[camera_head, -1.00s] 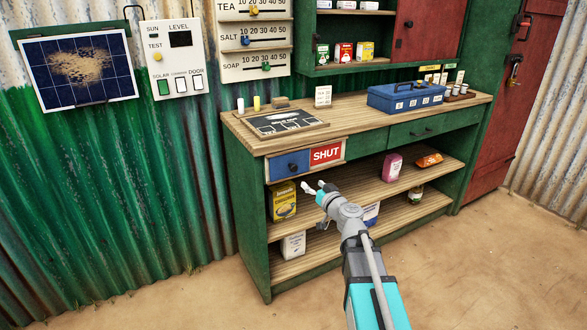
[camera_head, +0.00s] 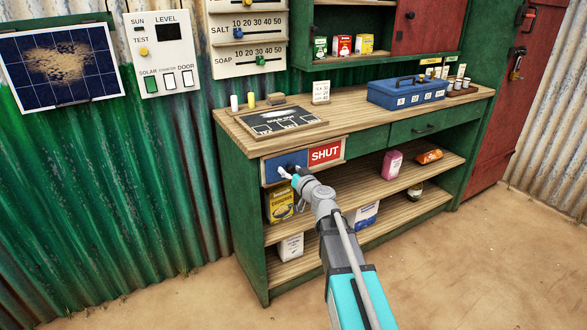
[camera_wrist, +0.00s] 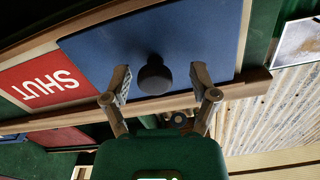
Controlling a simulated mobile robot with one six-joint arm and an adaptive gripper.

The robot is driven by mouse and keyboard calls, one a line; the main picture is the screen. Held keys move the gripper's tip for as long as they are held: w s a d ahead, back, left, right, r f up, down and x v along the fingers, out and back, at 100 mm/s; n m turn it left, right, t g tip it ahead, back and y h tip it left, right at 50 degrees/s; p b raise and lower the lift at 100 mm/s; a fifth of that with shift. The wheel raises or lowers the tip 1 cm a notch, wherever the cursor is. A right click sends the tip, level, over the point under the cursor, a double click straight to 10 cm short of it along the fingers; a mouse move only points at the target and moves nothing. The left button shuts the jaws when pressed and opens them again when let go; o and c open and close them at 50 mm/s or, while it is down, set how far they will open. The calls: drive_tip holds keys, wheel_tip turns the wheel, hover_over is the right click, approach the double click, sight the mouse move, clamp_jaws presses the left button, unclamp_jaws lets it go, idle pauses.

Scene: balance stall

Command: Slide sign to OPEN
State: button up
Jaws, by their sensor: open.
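The sliding sign is set in a wooden frame on the counter's front. Its red SHUT panel (camera_head: 325,153) shows at the right, and a blue sliding panel (camera_head: 273,172) covers the left part. In the wrist view the picture is turned over: the red SHUT panel (camera_wrist: 48,82) is at left, the blue panel (camera_wrist: 205,40) in the middle. A dark round knob (camera_wrist: 154,76) stands out from the blue panel. My gripper (camera_head: 288,172) is in front of the blue panel. In the wrist view my gripper (camera_wrist: 160,80) is open, with a finger on each side of the knob and gaps visible.
The wooden counter (camera_head: 352,103) is above the sign, with a chalkboard (camera_head: 283,121) and a blue cash box (camera_head: 406,91). Below, a yellow box (camera_head: 280,203) stands on the shelf near my arm. A drawer (camera_head: 425,127) is to the right. The dirt floor in front is clear.

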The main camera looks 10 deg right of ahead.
drive_tip(key=shift+w+d, duration=0.1)
drive_tip(key=shift+w, duration=0.05)
drive_tip(key=shift+d, duration=0.1)
clamp_jaws()
drive_tip(key=shift+w, duration=0.1)
idle(0.4)
